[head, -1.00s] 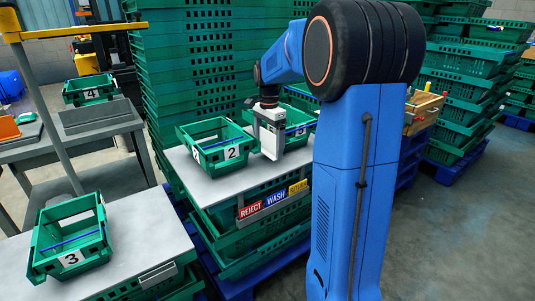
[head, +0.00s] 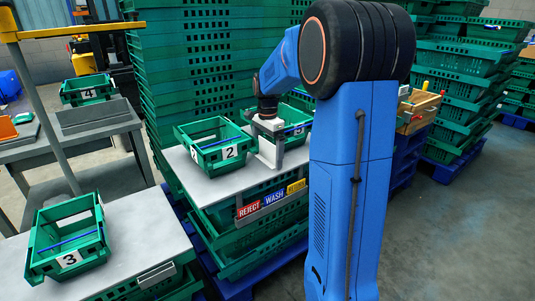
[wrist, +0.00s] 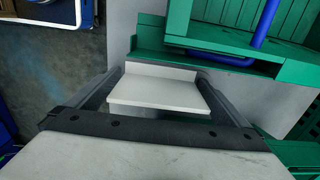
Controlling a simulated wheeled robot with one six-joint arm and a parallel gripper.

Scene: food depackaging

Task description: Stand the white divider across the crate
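The white divider (wrist: 158,92) shows in the wrist view as a pale piece with a raised lip. It lies between the two dark fingers of my gripper (wrist: 160,80), which meet its side edges. In the head view my gripper (head: 268,150) is low over the grey table (head: 205,180), between two green crates, with the divider upright in it. The crate numbered 2 (head: 212,158) is just left of it. Another green crate (head: 300,110) stands behind and right, partly hidden by my arm. A green crate wall with a blue bar (wrist: 265,25) is near my fingertips in the wrist view.
Crate 3 (head: 50,268), with a blue bar across it, stands on the front-left table. Crate 4 (head: 85,99) is at the back left. REJECT and WASH labels (head: 262,203) hang on the table's front edge. Tall green crate stacks (head: 180,75) rise behind.

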